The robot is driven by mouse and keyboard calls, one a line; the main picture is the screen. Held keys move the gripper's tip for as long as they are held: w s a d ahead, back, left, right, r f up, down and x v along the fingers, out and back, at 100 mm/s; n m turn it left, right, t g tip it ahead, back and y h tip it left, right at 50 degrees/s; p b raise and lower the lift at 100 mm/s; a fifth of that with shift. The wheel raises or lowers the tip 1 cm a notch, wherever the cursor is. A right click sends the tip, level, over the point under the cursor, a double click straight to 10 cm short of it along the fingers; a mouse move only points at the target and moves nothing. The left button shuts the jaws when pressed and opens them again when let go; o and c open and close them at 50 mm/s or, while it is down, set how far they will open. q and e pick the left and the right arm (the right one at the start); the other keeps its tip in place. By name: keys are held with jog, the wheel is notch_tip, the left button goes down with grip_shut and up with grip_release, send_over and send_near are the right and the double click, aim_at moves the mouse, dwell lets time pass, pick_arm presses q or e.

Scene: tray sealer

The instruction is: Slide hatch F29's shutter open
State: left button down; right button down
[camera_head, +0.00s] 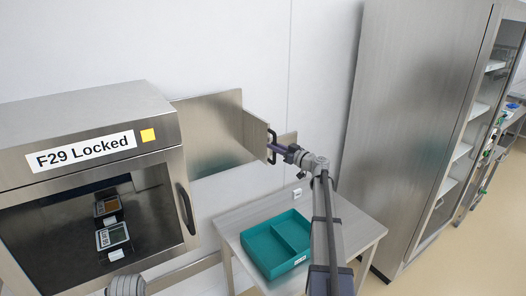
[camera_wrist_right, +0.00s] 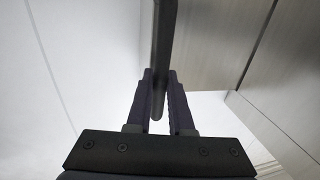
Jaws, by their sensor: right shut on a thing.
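A smaller steel panel (camera_head: 256,130) stands at the plate's right end, with a dark upright handle (camera_head: 271,150). I cannot tell for certain which part is the shutter. My right gripper (camera_head: 279,150) is shut on this handle; in the right wrist view its fingers (camera_wrist_right: 159,105) close on both sides of the dark bar (camera_wrist_right: 163,45). My left gripper is out of view.
The cabinet's windowed front (camera_head: 150,215) has a black handle (camera_head: 186,208); devices with displays (camera_head: 113,236) show inside. A teal two-part tray (camera_head: 265,258) sits on a steel table (camera_head: 345,228) below my right arm. A tall steel cabinet (camera_head: 412,105) stands at right.

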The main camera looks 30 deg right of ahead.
jog(key=shift+d, duration=0.75)
jog(key=c, duration=0.8)
grip_release()
jog(key=v, duration=0.7)
jog(key=shift+s, duration=0.35)
